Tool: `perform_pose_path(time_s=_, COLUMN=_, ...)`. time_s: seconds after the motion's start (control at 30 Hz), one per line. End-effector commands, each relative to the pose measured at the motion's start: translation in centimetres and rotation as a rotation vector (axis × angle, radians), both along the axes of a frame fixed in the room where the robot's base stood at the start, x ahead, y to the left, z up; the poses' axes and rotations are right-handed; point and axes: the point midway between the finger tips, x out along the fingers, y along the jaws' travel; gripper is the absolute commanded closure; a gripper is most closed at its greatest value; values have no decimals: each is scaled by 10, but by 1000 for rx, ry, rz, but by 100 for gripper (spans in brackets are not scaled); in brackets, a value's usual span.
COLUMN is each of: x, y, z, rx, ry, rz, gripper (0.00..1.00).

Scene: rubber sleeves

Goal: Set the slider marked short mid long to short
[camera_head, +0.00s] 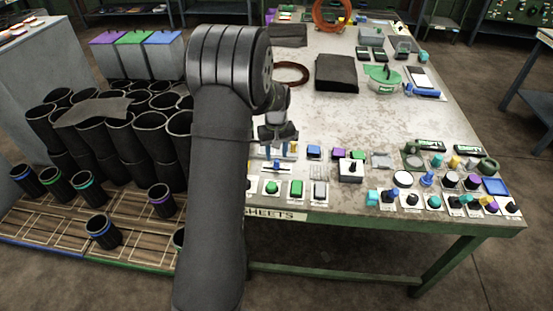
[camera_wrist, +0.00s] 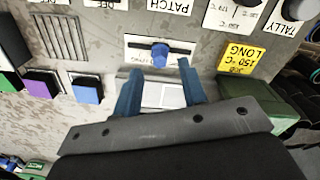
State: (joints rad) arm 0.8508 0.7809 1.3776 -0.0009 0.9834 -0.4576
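In the wrist view a slider with a blue knob (camera_wrist: 160,55) sits on a white plate (camera_wrist: 133,43) with a dark slot running across the picture. The knob is near the middle of the slot. No short, mid or long marking on this plate is readable. My gripper (camera_wrist: 160,68) is open, its two blue fingers apart and either side of the knob in the picture; contact cannot be told. A pale panel shows between the fingers. In the head view my gripper (camera_head: 278,139) is low over the table's near left part, and my arm hides part of the table.
A yellow label reading LONG (camera_wrist: 238,60) lies beside the slider. Blue (camera_wrist: 85,91) and purple (camera_wrist: 41,85) buttons stand on the other side. Several more controls crowd the table's front (camera_head: 297,187). Black sleeves (camera_head: 150,130) stand at left. The table's middle (camera_head: 345,112) is clearer.

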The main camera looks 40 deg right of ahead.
Motion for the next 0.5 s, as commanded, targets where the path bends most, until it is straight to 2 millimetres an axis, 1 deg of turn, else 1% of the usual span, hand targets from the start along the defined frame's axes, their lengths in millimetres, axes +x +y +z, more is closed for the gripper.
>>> perform_pose_path(time_s=0.03, x=0, y=1, z=-10, rx=2, ry=1, rz=0, gripper=61)
perform_pose_path(time_s=0.2, x=0, y=0, z=-28, rx=0, ry=0, rz=0, gripper=61)
perform_pose_path(time_s=0.33, x=0, y=0, z=-33, rx=0, ry=0, rz=0, gripper=61)
perform_pose_path(time_s=0.5, x=0, y=0, z=-34, rx=-1, ry=-1, rz=0, gripper=61)
